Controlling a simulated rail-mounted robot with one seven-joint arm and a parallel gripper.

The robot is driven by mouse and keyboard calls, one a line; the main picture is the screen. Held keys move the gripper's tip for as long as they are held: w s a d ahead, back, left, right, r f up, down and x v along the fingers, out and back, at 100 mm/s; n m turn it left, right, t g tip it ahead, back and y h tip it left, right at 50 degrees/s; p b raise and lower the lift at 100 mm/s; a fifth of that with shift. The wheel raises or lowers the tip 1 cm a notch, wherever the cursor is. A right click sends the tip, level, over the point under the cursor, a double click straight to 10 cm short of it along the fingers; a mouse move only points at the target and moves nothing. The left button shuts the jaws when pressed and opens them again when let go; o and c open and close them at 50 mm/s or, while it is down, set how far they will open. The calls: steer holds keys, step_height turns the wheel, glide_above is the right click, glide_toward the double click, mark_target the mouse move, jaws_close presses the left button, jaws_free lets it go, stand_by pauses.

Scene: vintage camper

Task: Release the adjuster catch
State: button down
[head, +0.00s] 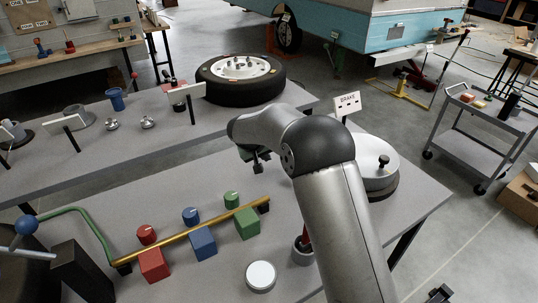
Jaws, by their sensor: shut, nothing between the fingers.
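I cannot pick out the adjuster catch for certain. A round silver brake drum (372,172) with a black knob (384,161) on top sits at the right end of the near bench, beside a sign reading BRAKE (348,104). My arm hides the drum's left side. My gripper (257,164) is small and partly hidden behind my arm's wrist, over the bench to the left of the drum. It is shut and empty, apart from the drum.
On the near bench (165,205) a brass rail (180,238) runs between red, blue and green blocks and knobs. A white round lid (261,275) and a grey cup (302,252) stand near my arm. A tyre (240,80) lies on the far bench. A grey cart (480,125) stands right.

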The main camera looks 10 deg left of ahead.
steer(key=p+x, duration=0.1)
steer(key=x, duration=0.6)
steer(key=shift+w+d+f+p, duration=0.1)
steer(key=shift+f+p, duration=0.05)
steer(key=shift+p, duration=0.25)
steer(key=shift+w+d+f+p, duration=0.1)
steer(key=shift+w+d+p, duration=0.2)
steer(key=shift+d, duration=0.25)
steer(key=shift+w+d+p, duration=0.25)
steer(key=shift+d+p, duration=0.05)
steer(key=shift+d, duration=0.3)
steer(key=shift+w+d+f, duration=0.25)
steer(key=shift+w+d, duration=0.05)
steer(key=shift+d, duration=0.25)
